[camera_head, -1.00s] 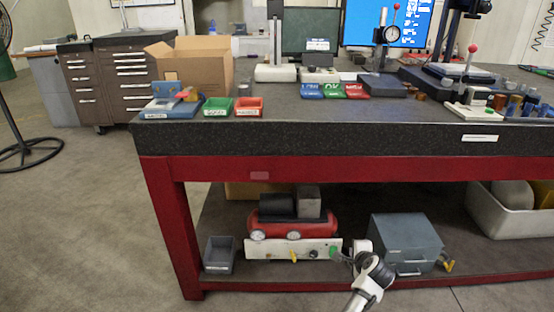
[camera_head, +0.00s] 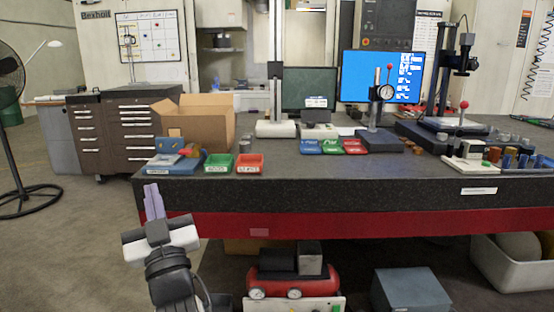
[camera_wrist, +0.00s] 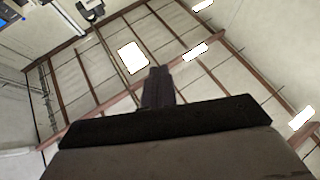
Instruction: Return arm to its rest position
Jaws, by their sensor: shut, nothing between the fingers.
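My gripper (camera_head: 153,202) stands upright at the lower left in the head view, in front of the left end of the bench. Its two fingers point up and lie together, with nothing between them. In the wrist view the closed fingers (camera_wrist: 158,88) point toward the ceiling, with beams and bright lights behind them. The gripper touches nothing that I can see. Part of my arm below the wrist runs out of the bottom of the head view.
The granite bench (camera_head: 330,190) has a red frame. A cardboard box (camera_head: 205,122), a green bin (camera_head: 247,163) and a red bin (camera_head: 250,158) stand near its left end. A drawer cabinet (camera_head: 118,135) and a fan (camera_head: 12,100) are at left. Open floor (camera_head: 60,250) lies left of the gripper.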

